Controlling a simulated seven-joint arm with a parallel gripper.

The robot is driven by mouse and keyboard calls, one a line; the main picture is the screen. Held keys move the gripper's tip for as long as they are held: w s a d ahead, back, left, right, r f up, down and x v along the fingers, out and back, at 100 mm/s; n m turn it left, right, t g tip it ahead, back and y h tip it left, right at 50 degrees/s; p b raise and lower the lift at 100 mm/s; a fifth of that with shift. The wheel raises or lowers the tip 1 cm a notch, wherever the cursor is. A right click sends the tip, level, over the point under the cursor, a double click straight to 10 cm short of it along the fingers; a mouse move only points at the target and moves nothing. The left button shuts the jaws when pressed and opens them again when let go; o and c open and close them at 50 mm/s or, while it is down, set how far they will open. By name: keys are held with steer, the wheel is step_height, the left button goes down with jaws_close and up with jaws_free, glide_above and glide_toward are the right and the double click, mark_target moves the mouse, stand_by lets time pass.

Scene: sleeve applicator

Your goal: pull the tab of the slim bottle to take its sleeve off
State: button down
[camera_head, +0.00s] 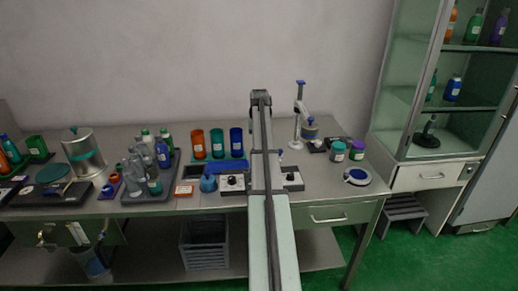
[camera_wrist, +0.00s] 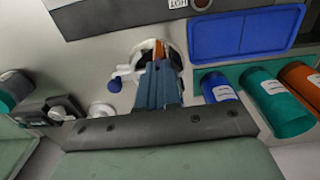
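Several small bottles stand together on a dark tray (camera_head: 151,198) left of centre in the head view, among them a blue bottle (camera_head: 163,155). I cannot tell which bottle is the slim one, and no sleeve tab can be made out. In the wrist view my gripper (camera_wrist: 157,68) has its blue-grey fingers close together, over a round white object with a blue knob (camera_wrist: 115,85). A small orange patch (camera_wrist: 159,48) shows beside the fingertips; whether it is held cannot be told. In the head view my arm hides the gripper.
Orange (camera_head: 198,144), teal (camera_head: 217,143) and blue (camera_head: 236,142) cylinders stand at the bench's back, behind a blue tray that also shows in the wrist view (camera_wrist: 200,38). A white stand (camera_head: 298,118) and two jars are to the right. A metal canister (camera_head: 84,155) stands left.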

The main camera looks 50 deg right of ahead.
steer(key=shift+s+a, duration=0.9)
steer(key=shift+s, duration=0.05)
stand_by(0.5)
steer(key=shift+r, duration=0.15)
step_height(320, 180, up, 7)
steer(key=shift+s+a, duration=0.35)
stand_by(1.1)
steer(key=shift+s+a, duration=0.1)
stand_by(0.4)
steer(key=shift+s+a, duration=1.8)
steer(key=shift+a, duration=0.05)
steer(key=w+a, duration=1.9)
steer(key=w, duration=0.1)
steer(key=shift+a, duration=0.4)
stand_by(0.5)
